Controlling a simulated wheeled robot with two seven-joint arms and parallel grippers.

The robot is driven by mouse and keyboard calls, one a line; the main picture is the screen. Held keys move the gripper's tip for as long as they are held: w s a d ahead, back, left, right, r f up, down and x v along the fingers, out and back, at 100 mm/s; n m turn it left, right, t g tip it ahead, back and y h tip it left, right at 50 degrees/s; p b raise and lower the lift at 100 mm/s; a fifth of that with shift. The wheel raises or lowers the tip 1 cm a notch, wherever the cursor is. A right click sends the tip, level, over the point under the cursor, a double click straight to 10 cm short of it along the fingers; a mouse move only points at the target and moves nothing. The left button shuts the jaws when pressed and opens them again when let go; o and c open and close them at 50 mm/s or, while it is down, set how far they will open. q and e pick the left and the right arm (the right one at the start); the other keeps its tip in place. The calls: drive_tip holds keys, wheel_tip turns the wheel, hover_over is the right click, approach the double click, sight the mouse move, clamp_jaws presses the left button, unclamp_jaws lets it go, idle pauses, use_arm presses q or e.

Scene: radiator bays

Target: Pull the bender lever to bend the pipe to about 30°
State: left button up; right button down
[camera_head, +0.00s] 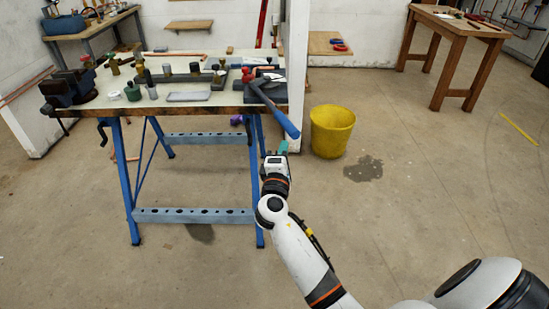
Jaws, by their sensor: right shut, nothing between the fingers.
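The bender (249,76), with red parts, sits at the right end of the workbench top. Its blue lever (276,111) slants down and right past the bench's front edge. A short copper-coloured piece, seemingly the pipe (262,68), shows beside the bender; its bend angle is too small to read. My right gripper (282,146) is shut and empty, just below and left of the lever's lower end. I cannot tell whether it touches the lever. My left gripper is not in view.
The workbench (185,97) has blue legs and carries a vise (70,88) and several small fittings. A yellow bucket (332,131) stands on the floor right of the lever, near a dark wet patch (363,169). A wooden table (455,34) stands back right. The front floor is clear.

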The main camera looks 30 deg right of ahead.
drive_tip(key=shift+d+r, duration=0.1)
drive_tip(key=shift+d, duration=0.65)
drive_tip(key=s+d+n+t+y, duration=0.1)
drive_tip(key=s+d, duration=0.2)
drive_tip(key=d, duration=0.5)
drive_tip(key=shift+d+r+y+p, duration=0.2)
drive_tip(key=shift+d+y+p, duration=0.15)
drive_tip(key=shift+p, duration=0.1)
drive_tip(key=shift+d, duration=0.15)
